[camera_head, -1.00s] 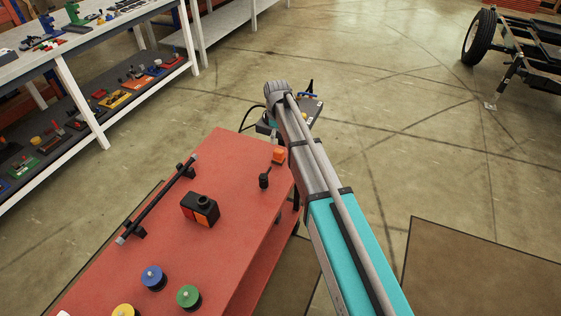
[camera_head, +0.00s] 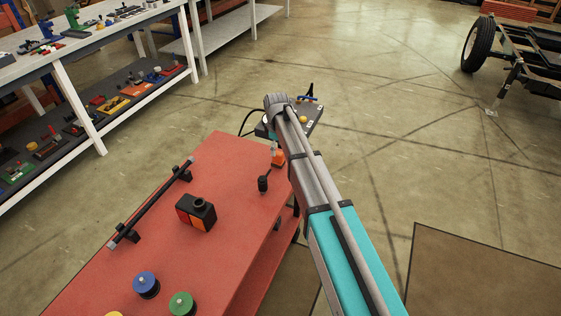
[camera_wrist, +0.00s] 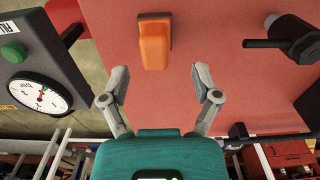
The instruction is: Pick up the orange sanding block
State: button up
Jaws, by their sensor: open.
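The orange sanding block (camera_wrist: 154,47) lies on the red table top (camera_wrist: 215,30) in the wrist view, just beyond and between my fingertips. In the head view the block (camera_head: 278,161) is at the far right corner of the table, partly hidden by my arm. My gripper (camera_wrist: 160,88) is open, with its two grey fingers apart and nothing between them. The block appears centred slightly left between the fingers. I cannot tell the exact gap between fingertips and block.
A black knobbed tool (camera_head: 263,184) stands near the block. A black and orange box (camera_head: 196,212), a black bar (camera_head: 150,203), and blue (camera_head: 146,284) and green (camera_head: 182,303) knobs stand farther along the table. A dial gauge (camera_wrist: 42,97) is left of my gripper in the wrist view.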

aim_at(278, 153)
jog(key=shift+w+d+f+b, duration=0.1)
jog(key=shift+d+f+b, duration=0.05)
jog(key=shift+f+b, duration=2.5)
grip_shut()
